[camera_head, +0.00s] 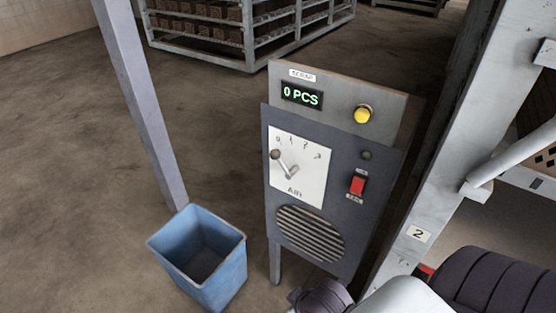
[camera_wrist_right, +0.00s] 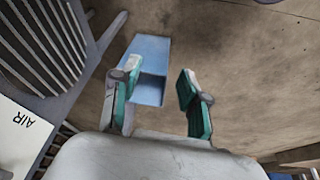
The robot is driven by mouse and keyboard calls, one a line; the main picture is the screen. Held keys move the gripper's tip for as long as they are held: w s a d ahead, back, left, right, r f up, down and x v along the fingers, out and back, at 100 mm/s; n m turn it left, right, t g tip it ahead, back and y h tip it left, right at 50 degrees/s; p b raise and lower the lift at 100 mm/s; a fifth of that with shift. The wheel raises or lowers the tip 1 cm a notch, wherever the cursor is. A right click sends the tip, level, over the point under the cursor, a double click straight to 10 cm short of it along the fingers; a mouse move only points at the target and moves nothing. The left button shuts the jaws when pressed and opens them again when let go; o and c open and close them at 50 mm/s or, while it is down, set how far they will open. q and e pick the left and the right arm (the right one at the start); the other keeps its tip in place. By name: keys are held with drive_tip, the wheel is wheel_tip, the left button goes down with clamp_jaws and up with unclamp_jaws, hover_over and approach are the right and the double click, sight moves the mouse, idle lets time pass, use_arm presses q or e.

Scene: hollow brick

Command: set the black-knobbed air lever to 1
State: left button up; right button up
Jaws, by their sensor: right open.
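The air lever (camera_head: 284,164) sits on a white AIR plate on the grey control panel in the head view. Its dark brownish knob (camera_head: 275,154) points to the upper left, beside the 0 end of the scale; the 1 mark is further right. In the right wrist view a corner of the AIR plate (camera_wrist_right: 22,135) shows at the lower left, but the lever does not. My right gripper (camera_wrist_right: 158,88) is open and empty, with its green-padded fingers apart, off to the side of the panel. My left gripper is not in view.
A blue bin (camera_head: 205,262) stands on the floor left of the panel. A red switch (camera_head: 357,185), a yellow button (camera_head: 363,114) and a grille (camera_head: 310,233) are on the panel. A grey post (camera_head: 145,110) rises left; a metal frame (camera_head: 440,150) stands close right.

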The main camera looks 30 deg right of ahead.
wheel_tip(320, 180, up, 3)
drive_tip(key=w+d+t, duration=0.2)
drive_tip(key=w, duration=0.1)
drive_tip(key=n+t+y, duration=0.2)
drive_tip(key=t+y, duration=0.2)
drive_tip(key=t, duration=0.7)
approach(280, 160)
drive_tip(key=p+x, duration=0.1)
drive_tip(key=x, duration=0.9)
drive_tip(key=shift+w, duration=0.4)
drive_tip(key=shift+f, duration=0.1)
clamp_jaws()
